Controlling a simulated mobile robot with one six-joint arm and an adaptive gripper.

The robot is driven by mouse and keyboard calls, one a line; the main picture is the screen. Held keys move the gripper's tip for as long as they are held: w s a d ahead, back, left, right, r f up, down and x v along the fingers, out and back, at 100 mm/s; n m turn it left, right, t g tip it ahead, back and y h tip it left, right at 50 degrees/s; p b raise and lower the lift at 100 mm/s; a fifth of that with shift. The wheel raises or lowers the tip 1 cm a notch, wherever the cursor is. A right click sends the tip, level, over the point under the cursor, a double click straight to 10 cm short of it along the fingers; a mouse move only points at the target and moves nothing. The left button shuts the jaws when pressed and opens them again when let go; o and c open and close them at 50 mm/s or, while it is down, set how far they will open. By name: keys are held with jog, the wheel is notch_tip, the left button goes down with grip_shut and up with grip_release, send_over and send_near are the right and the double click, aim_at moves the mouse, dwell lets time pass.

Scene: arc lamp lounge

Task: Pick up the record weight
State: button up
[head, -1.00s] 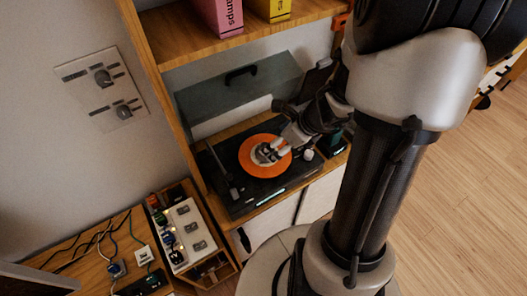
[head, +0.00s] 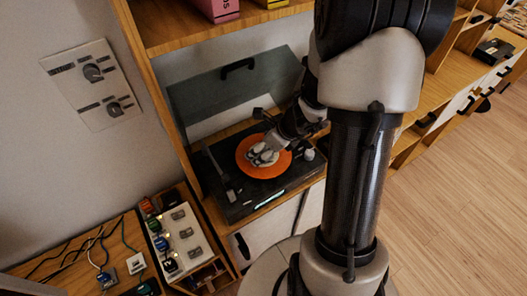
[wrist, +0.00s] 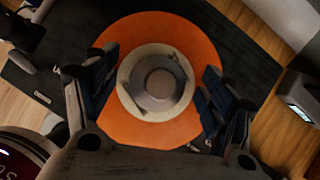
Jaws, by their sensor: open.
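The record weight (wrist: 158,83) is a round grey metal piece with a raised middle, at the centre of the orange record (wrist: 140,131) in the wrist view. It sits over a pale round label. My gripper (wrist: 160,64) is open, with one dark finger on each side of the weight and a visible gap to both. In the head view my gripper (head: 266,151) is low over the orange record (head: 251,170) on the black turntable (head: 238,209). There the fingers mostly hide the weight. Whether the fingertips touch the record I cannot tell.
The turntable's raised lid (head: 215,95) stands behind, under a wooden shelf (head: 180,30). A wall panel with knobs (head: 92,85) is at left. Open wooden floor (head: 440,190) lies at right.

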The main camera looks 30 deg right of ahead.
jog(key=shift+c, duration=0.5)
jog(key=c, duration=1.2)
jog(key=shift+o, duration=0.2)
